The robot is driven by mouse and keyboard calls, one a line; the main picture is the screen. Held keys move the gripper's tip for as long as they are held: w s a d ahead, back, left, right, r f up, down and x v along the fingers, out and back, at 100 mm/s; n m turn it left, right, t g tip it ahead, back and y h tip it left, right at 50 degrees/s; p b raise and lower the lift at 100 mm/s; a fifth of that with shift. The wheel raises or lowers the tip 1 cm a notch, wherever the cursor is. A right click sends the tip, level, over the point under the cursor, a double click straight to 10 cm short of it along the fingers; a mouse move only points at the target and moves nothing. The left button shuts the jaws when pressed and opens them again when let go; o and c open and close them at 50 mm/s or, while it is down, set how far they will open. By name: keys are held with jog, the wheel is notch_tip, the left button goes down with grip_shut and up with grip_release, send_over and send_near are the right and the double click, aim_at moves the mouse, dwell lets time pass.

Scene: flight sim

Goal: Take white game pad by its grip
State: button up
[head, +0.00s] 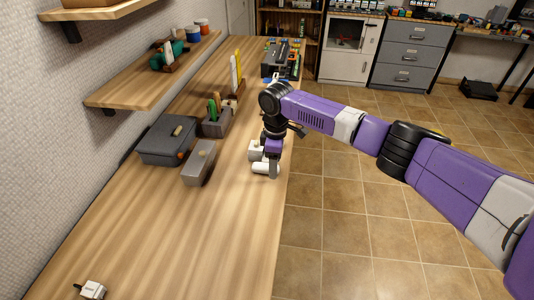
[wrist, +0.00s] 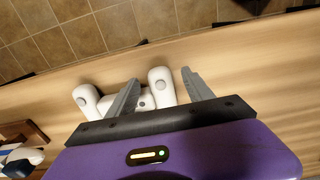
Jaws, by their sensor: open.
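The white game pad (head: 256,151) lies on the wooden workbench (head: 150,230) near its right edge, partly hidden behind my gripper in the head view. In the wrist view its two rounded grips show, a left grip (wrist: 86,97) and a right grip (wrist: 161,84), with the pad's middle partly hidden by a finger. My gripper (wrist: 159,77) is open, with its grey fingers on either side of the right grip. It points down at the pad in the head view (head: 274,170). I cannot tell whether the fingers touch the grip.
A grey box (head: 200,165), a dark grey case (head: 166,139) and a holder with green-handled tools (head: 216,124) stand left of the pad. A small white item (head: 92,289) lies at the near left. The near bench is mostly clear. A shelf (head: 130,92) overhangs the left.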

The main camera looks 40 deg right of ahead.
jog(key=shift+f, duration=0.45)
grip_shut()
jog(key=shift+r, duration=0.1)
